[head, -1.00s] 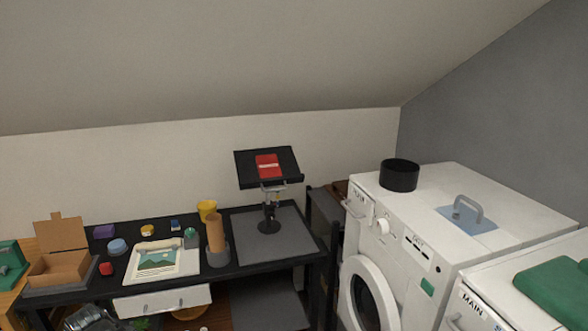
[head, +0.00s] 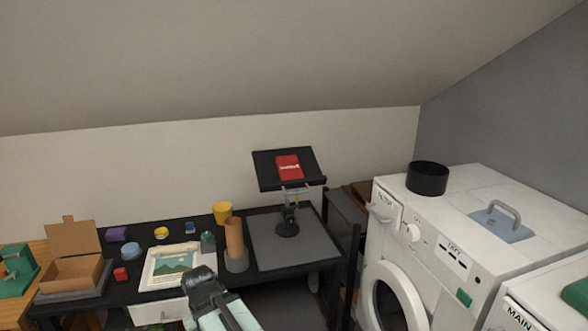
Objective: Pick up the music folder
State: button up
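The music folder, a small red booklet with a pale band, appears to be the red item (head: 289,167) on the tilted black music stand (head: 264,169). The stand rises on a short post from a grey mat (head: 262,249) on the black table. My arm reaches in from the bottom of the head view, and its dark end with my gripper (head: 203,284) is in front of the table, below and left of the folder and well apart from it. The fingers are not clear, so I cannot tell whether they are open or shut.
A white washing machine (head: 450,240) stands at right with a black pot (head: 427,178) on top.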

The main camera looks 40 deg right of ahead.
aim_at(288, 167)
jog(key=i, duration=0.9)
jog(key=u, duration=0.05)
